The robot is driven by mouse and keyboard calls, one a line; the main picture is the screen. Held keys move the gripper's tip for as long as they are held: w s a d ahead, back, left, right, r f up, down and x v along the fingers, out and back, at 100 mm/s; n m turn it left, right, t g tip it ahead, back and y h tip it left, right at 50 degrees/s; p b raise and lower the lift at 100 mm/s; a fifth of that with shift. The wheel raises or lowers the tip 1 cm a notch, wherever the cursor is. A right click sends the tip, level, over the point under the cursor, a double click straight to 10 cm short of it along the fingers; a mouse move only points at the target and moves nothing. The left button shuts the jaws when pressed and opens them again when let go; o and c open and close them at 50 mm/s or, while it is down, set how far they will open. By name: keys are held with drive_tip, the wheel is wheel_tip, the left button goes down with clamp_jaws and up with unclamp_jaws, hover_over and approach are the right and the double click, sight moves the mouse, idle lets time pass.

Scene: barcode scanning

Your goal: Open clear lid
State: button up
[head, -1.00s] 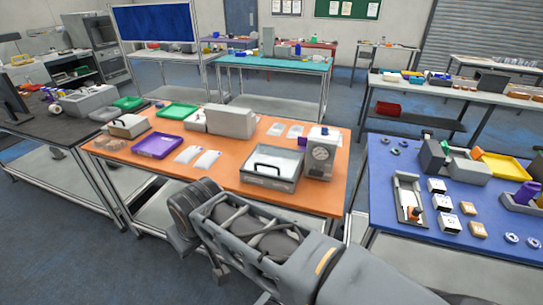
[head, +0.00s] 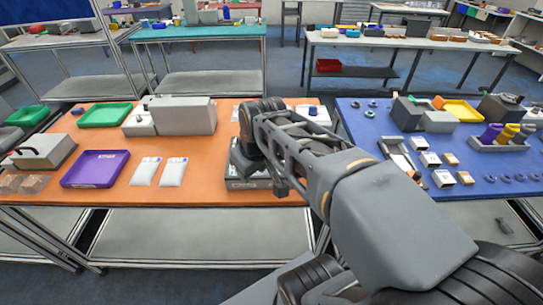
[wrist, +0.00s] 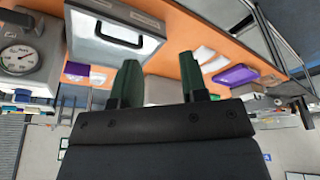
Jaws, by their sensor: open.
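A grey box with a clear lid stands on the orange table. In the wrist view, which looks upside down, the clear lid (wrist: 112,41) appears shut, with a black handle (wrist: 121,38) across it. My gripper (wrist: 160,62) is open and empty; its two dark green fingers are spread apart. The lid handle lies beyond the fingertips to the upper left, with a gap between. In the head view my arm covers most of the box (head: 245,183); only its front left part shows, and my fingers are hidden there.
A grey gauge box (wrist: 22,58) stands right beside the lidded box. The orange table (head: 110,128) also holds a purple tray (head: 95,169), white packets (head: 159,172), a green tray (head: 105,115) and a grey machine (head: 183,116). A blue table (head: 365,122) stands to the right.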

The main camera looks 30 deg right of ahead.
drive_tip(key=w+d+f+n+g+y+b, duration=0.1)
drive_tip(key=w+d+n+g+y, duration=0.1)
drive_tip(key=w+d+n, duration=0.4)
drive_tip(key=w+d+f+n+g+y, duration=0.1)
drive_tip(key=w+d+n+y, duration=0.2)
drive_tip(key=w+d, duration=0.5)
drive_tip(key=x, duration=0.4)
drive_tip(key=s+p+x, duration=0.1)
drive_tip(key=x, duration=0.3)
drive_tip(key=d+x, duration=0.1)
drive_tip(key=x, duration=0.3)
drive_tip(key=shift+s+a+f, duration=0.2)
drive_tip(key=shift+s+f, duration=0.05)
drive_tip(key=shift+f, duration=0.35)
drive_tip(key=shift+c, duration=0.2)
clamp_jaws()
